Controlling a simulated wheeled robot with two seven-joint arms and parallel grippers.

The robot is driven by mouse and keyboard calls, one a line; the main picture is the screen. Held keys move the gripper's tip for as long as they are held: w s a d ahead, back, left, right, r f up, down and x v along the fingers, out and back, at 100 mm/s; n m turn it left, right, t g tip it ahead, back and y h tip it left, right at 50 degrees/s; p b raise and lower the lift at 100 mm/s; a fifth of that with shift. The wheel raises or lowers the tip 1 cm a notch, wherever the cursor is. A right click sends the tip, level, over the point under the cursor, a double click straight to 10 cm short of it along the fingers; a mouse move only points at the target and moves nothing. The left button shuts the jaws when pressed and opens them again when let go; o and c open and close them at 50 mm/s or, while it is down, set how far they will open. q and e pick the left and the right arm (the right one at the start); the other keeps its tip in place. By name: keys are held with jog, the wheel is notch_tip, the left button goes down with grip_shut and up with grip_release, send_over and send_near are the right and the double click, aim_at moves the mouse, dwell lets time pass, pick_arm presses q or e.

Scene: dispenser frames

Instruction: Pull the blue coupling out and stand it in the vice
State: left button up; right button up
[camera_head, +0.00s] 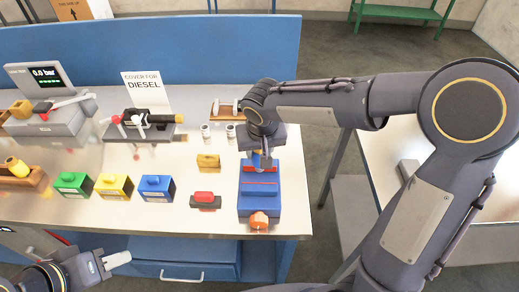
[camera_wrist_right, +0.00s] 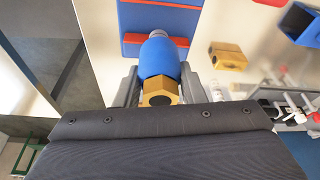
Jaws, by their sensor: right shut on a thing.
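The blue coupling (camera_wrist_right: 159,60) has a brass hex end and a silver tip. My right gripper (camera_head: 262,168) is shut on it; in the right wrist view the fingers are on both sides of its brass end. The silver tip points down toward the blue vice (camera_head: 259,205), which has red jaw strips and an orange knob. The vice also shows in the right wrist view (camera_wrist_right: 133,18). The tip overlaps the space between the strips; I cannot tell whether it touches. My left gripper (camera_head: 117,259) is at the bench's front edge, away from the vice; its opening is unclear.
Left of the vice are a red-topped block (camera_head: 205,198), a brass block (camera_head: 208,161) and blue (camera_head: 155,187), yellow (camera_head: 113,185) and green (camera_head: 72,184) boxes. A nozzle stand (camera_head: 140,132), a diesel sign (camera_head: 146,92) and a pressure display (camera_head: 45,77) stand behind.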

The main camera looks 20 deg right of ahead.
dwell(0.3)
jog(key=shift+f+b, duration=1.75)
jog(key=shift+b, duration=0.2)
jog(key=o, duration=1.2)
jog(key=shift+o, duration=0.2)
jog(key=v, duration=0.8)
jog(key=s+d+f+t+y, duration=0.1)
jog(key=s+d, duration=0.3)
jog(key=s, duration=0.6)
jog(key=s+d+f+t+y, duration=0.1)
jog(key=s+d+f+y, duration=0.2)
jog(key=s, duration=0.7)
jog(key=shift+d+m+t, duration=0.3)
jog(key=shift+d+m, duration=0.1)
